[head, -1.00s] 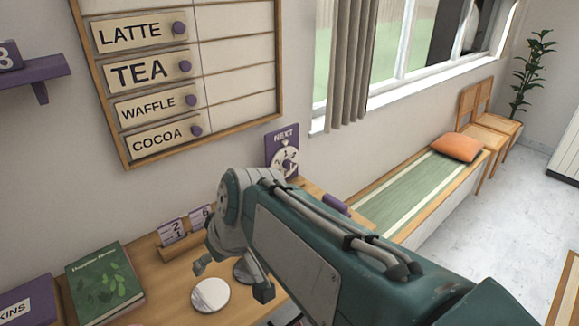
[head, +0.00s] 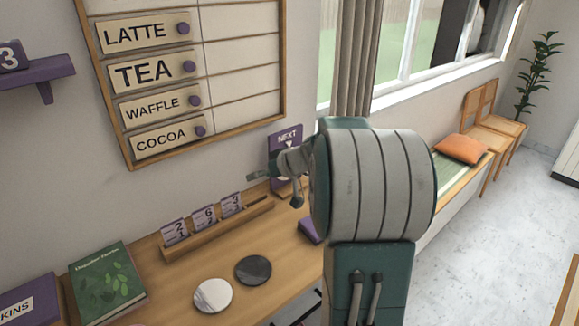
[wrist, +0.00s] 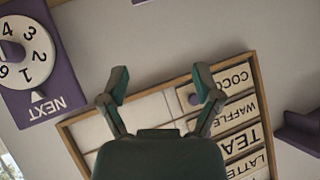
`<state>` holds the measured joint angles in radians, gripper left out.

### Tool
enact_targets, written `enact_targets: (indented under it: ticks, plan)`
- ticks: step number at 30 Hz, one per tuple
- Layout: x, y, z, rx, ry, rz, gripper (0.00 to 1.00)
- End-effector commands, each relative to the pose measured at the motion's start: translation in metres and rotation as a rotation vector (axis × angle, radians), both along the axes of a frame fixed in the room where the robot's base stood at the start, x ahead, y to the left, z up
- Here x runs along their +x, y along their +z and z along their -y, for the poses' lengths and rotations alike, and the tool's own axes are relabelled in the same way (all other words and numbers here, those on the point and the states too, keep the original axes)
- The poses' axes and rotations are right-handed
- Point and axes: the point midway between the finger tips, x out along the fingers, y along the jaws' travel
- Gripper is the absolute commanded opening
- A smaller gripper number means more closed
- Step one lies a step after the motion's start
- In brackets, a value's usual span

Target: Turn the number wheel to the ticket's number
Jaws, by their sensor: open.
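The purple NEXT board (head: 287,135) stands against the wall at the back of the counter; my gripper and arm cover most of its wheel. In the wrist view the board (wrist: 65,88) appears turned over at the left, and its white number wheel (wrist: 20,55) is cut by the frame edge. The white pointer is nearest the 1. My gripper (head: 275,190) is open and empty in front of the board; its spread fingers also show in the wrist view (wrist: 162,85), apart from the wheel. A purple block numbered 3 (head: 10,56) sits on the left wall shelf.
A wooden rack (head: 218,229) holds several numbered purple cards. A pale disc (head: 213,296) and a dark disc (head: 253,270) lie on the counter near a green book (head: 107,284). The menu board (head: 207,80) hangs above. A purple object (head: 311,231) lies near my arm.

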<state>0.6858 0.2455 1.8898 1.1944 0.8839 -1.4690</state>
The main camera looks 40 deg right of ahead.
Motion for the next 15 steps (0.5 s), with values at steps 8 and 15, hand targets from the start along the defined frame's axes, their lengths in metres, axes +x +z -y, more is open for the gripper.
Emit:
enact_targets:
  ticks: [8,15]
  plan:
    - [0.013,-0.039,0.113,-0.042,-0.133,0.154,0.82]
    - [0.006,-0.068,0.189,-0.108,-0.236,0.248,0.82]
